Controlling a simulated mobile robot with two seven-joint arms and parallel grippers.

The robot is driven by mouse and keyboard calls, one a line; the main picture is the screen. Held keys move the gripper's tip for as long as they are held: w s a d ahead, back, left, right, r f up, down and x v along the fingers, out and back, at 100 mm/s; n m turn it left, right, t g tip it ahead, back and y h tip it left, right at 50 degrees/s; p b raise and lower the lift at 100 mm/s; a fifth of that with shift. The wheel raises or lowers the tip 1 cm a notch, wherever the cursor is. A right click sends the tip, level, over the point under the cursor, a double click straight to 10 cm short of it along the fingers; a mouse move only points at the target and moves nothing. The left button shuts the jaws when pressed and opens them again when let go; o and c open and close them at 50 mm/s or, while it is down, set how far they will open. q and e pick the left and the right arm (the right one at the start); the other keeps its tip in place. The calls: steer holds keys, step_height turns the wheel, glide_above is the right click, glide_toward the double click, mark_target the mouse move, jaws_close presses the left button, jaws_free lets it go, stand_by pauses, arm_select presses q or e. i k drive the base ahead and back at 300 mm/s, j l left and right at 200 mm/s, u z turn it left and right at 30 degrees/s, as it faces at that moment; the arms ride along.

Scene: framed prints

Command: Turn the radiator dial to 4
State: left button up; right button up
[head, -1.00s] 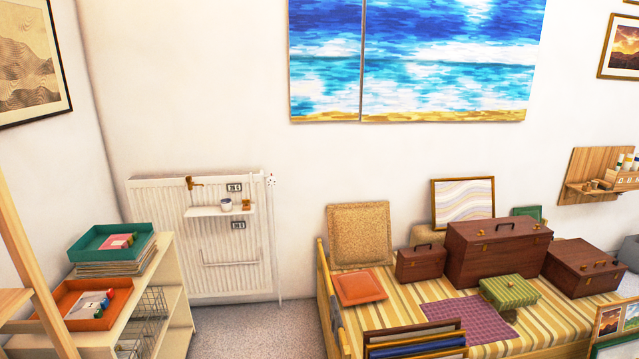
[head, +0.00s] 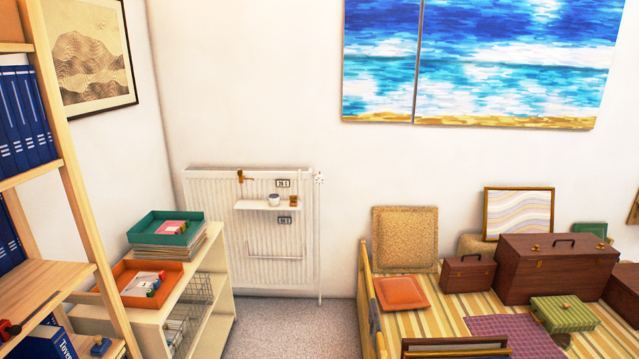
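The white radiator (head: 222,232) stands against the back wall, left of the middle in the head view. A small white dial or valve (head: 319,178) sits at its upper right corner, above a thin vertical pipe. Its numbers are too small to read. A brass-coloured tap-like fitting (head: 244,177) and two small dark-framed displays (head: 283,184) are on the radiator's front. Neither of my grippers is in view.
A low cream shelf unit (head: 219,285) with a teal tray (head: 160,229) and an orange tray (head: 133,282) stands at left. A striped daybed (head: 440,310) with cases and cushions fills the right. Grey floor (head: 290,325) is clear between them.

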mark_target(320, 178)
steer(key=i+u, duration=0.25)
steer(key=i, duration=2.35)
steer(key=i+u, duration=0.1)
steer(key=i, duration=0.9)
steer(key=i+l, duration=0.15)
steer(key=i, duration=0.85)
